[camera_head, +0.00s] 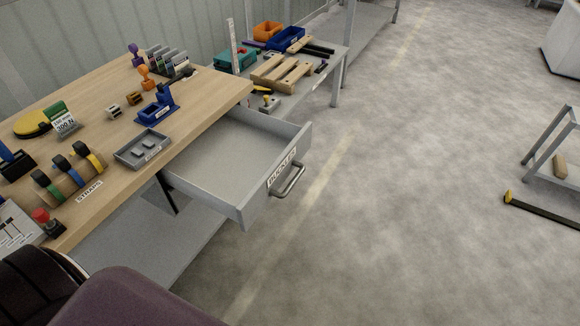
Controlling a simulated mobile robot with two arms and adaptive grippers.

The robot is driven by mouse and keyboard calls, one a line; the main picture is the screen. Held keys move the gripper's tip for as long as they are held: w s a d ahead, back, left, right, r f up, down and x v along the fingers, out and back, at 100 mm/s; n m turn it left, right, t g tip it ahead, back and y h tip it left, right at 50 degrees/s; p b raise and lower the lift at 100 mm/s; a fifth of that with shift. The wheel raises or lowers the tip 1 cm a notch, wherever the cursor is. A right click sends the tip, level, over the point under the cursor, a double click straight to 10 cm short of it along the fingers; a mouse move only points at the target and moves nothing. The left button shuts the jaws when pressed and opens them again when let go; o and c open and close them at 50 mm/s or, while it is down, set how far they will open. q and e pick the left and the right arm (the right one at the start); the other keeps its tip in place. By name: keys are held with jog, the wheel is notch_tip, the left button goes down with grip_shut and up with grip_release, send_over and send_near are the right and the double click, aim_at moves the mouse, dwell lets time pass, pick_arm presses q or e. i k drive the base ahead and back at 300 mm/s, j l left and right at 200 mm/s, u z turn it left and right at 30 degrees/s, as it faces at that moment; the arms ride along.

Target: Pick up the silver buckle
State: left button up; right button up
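A small silver-grey piece, which looks like the silver buckle (113,111), sits on the wooden workbench top (205,93). A similar small brownish-bronze piece (135,98) sits just behind it to the right. They are too small to make out in detail. A grey drawer (225,150) with a label that reads BUCKLES is pulled open under the bench's right edge, and its visible floor looks empty. Neither of my grippers shows; only dark parts of my own body fill the lower left corner.
Coloured straps on a holder (65,177) and a red button (42,217) are nearer. The open drawer juts over clear floor (400,200).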

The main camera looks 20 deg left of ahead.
aim_at(114, 111)
jog(key=u, duration=1.9)
jog(key=i+l+z, duration=0.75)
jog(key=k+j, duration=0.05)
